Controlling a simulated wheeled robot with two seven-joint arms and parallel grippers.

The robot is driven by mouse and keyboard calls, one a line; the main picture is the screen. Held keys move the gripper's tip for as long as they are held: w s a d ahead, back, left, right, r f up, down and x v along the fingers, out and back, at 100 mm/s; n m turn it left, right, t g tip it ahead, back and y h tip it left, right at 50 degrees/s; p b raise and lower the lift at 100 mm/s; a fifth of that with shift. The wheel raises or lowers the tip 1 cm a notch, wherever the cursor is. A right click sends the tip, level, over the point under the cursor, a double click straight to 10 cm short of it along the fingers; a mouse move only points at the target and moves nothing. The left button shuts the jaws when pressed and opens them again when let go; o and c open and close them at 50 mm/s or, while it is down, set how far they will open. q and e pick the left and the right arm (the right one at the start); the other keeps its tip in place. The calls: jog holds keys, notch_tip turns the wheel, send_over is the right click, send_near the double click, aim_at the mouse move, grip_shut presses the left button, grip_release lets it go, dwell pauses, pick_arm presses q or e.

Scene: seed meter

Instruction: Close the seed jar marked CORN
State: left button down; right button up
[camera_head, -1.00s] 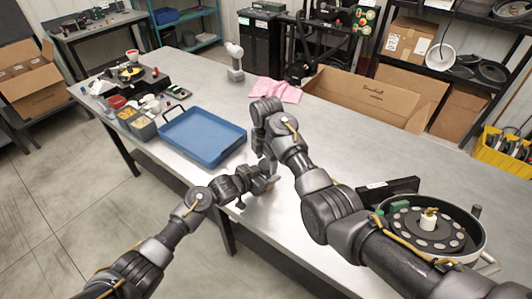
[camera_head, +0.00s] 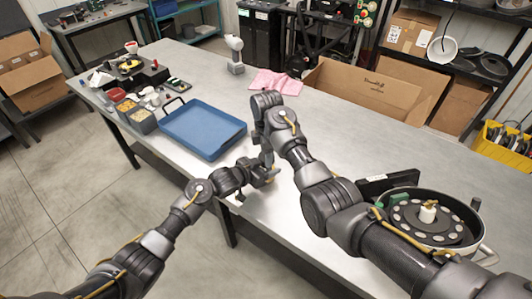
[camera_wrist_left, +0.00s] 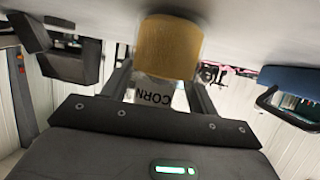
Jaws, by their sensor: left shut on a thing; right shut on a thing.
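The jar marked CORN (camera_wrist_left: 155,92) is between the fingers of my left gripper (camera_wrist_left: 155,95) in the left wrist view, its lettering upside down in the picture. A tan part (camera_wrist_left: 168,45) shows at its upper end there; I cannot tell whether it is contents or another part. In the head view my left gripper (camera_head: 270,175) is shut on the jar above the table's front edge, the jar mostly hidden. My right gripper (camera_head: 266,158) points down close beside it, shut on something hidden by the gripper. I cannot see whether the jar's mouth is covered.
A blue tray (camera_head: 203,153) lies left of the grippers on the metal table (camera_head: 300,130). A pink cloth (camera_head: 276,82) lies at the back. A seed meter with a round disc (camera_head: 440,240) is at the right, near my right arm.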

jog(key=m, duration=0.3)
jog(key=o, duration=1.1)
jog(key=shift+r, duration=2.25)
jog(key=shift+c, duration=0.5)
notch_tip(320, 180, up, 2)
jog(key=n, duration=0.3)
jog(key=shift+a+r+n, duration=0.1)
jog(key=shift+n, duration=0.2)
jog(key=r+n, duration=0.1)
jog(key=n, duration=0.2)
jog(key=shift+r, duration=0.15)
